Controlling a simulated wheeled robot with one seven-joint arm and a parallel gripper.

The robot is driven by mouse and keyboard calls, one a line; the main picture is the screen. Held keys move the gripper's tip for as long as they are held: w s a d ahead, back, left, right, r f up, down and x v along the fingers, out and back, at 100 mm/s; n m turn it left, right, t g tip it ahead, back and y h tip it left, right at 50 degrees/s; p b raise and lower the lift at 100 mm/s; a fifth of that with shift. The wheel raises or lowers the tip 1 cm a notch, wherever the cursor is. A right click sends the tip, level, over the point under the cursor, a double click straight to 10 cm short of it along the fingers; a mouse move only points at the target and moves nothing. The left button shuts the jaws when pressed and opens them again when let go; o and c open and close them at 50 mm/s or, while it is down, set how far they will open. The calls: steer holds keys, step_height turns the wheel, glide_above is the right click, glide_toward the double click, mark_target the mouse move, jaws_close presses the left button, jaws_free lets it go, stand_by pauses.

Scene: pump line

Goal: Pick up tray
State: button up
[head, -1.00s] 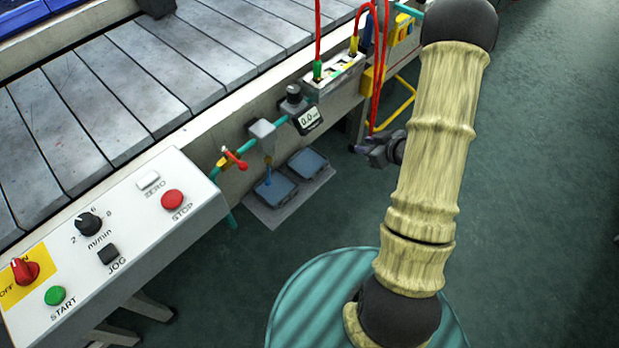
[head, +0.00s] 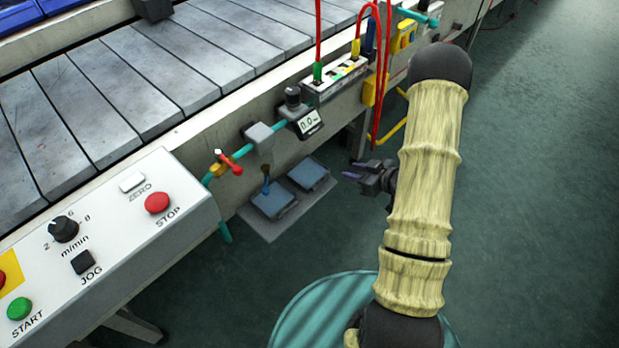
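Blue tray-like containers show only in part at the top left corner, one (head: 14,22) at the edge and one (head: 60,5) beside it, beyond the slatted conveyor. I cannot tell whether one of them is the tray. On the floor under the conveyor, a flat grey plate (head: 262,229) bears two blue-grey pads, a left one (head: 276,205) and a right one (head: 309,174). My gripper (head: 353,170) is to the right of the plate, pointing left. Its fingers look apart, with nothing seen between them.
The slatted conveyor (head: 150,85) runs along the left. A control box (head: 130,235) with STOP, START and JOG buttons juts out at the lower left. A small display (head: 309,123), valves and red cables (head: 376,90) line the conveyor's side. The green floor at right is clear.

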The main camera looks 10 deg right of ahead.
steer(key=b, duration=0.2)
glide_toward(321, 163)
steer(key=x, duration=0.3)
steer(key=shift+d+f, duration=0.1)
steer(key=shift+f, duration=0.3)
steer(key=shift+w, duration=0.2)
steer(key=shift+f, duration=0.1)
steer(key=b+x, duration=0.1)
steer(key=x, duration=0.1)
steer(key=b+x, duration=0.2)
steer(key=x, duration=0.1)
steer(key=shift+w+a, duration=0.15)
steer(key=shift+a, duration=0.1)
steer(key=shift+r, duration=0.2)
steer(key=shift+c, duration=0.2)
jaws_close()
